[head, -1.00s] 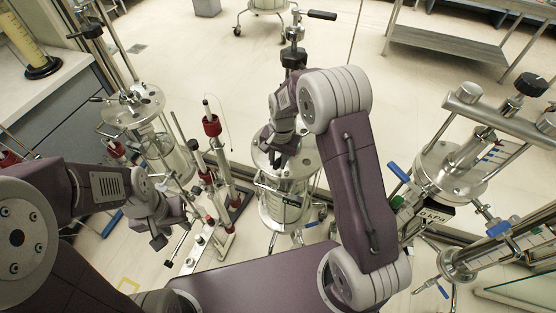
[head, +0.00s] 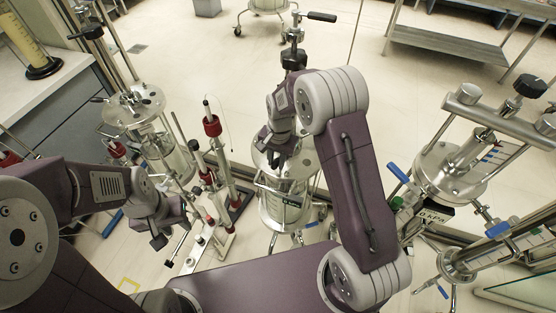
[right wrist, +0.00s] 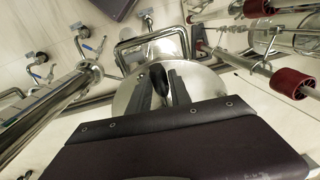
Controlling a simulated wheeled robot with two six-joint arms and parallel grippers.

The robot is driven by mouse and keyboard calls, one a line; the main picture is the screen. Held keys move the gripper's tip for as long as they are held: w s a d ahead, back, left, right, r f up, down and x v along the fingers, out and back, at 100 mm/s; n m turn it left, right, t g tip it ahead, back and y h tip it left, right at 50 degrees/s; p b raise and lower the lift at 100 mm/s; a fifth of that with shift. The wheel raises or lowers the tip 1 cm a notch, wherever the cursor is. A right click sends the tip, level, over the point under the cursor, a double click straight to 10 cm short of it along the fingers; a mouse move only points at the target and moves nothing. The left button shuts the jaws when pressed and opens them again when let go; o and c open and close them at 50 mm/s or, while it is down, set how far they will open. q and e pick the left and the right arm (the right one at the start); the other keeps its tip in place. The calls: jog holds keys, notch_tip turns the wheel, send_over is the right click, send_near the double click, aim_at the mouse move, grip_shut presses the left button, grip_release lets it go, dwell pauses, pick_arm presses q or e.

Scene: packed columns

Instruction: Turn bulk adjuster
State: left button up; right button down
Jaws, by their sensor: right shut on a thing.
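The middle column has a round steel top plate (head: 268,158) over a clear cylinder (head: 285,207). My right gripper (head: 284,160) reaches down onto this plate. In the right wrist view, a black rounded knob (right wrist: 158,75) sits at the fingertips above the steel plate, and my right gripper (right wrist: 165,85) is shut on it. I take the knob for the bulk adjuster; in the head view my gripper hides it. My left gripper (head: 170,235) hangs at the lower left, with its fingers apart and nothing between them.
A left column (head: 135,105) and a right column (head: 450,172) with blue-handled valves flank the middle one. A stand with red clamps (head: 212,126) is close on the left. A steel bench (head: 445,42) stands far back; open floor lies behind.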

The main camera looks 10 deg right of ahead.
jog(key=shift+w+a+r+m+p, duration=0.25)
jog(key=shift+w+a+m+p, duration=0.2)
jog(key=shift+w+a+m, duration=0.15)
jog(key=w+a+m, duration=0.1)
jog(key=m, duration=0.1)
jog(key=w+a+m+p, duration=0.1)
jog(key=w+m, duration=0.1)
jog(key=w+a+m+p, duration=0.1)
jog(key=w+m, duration=0.1)
jog(key=shift+w+a+f, duration=0.1)
jog(key=shift+w+a, duration=0.15)
jog(key=shift+a, duration=0.15)
jog(key=shift+w+a+m, duration=0.15)
jog(key=shift+w+m, duration=0.5)
jog(key=shift+w, duration=0.15)
jog(key=shift+w+a+m, duration=0.15)
jog(key=shift+w+m, duration=0.5)
jog(key=shift+w, duration=0.1)
jog(key=c, duration=1.2)
grip_release()
jog(key=shift+s, duration=0.1)
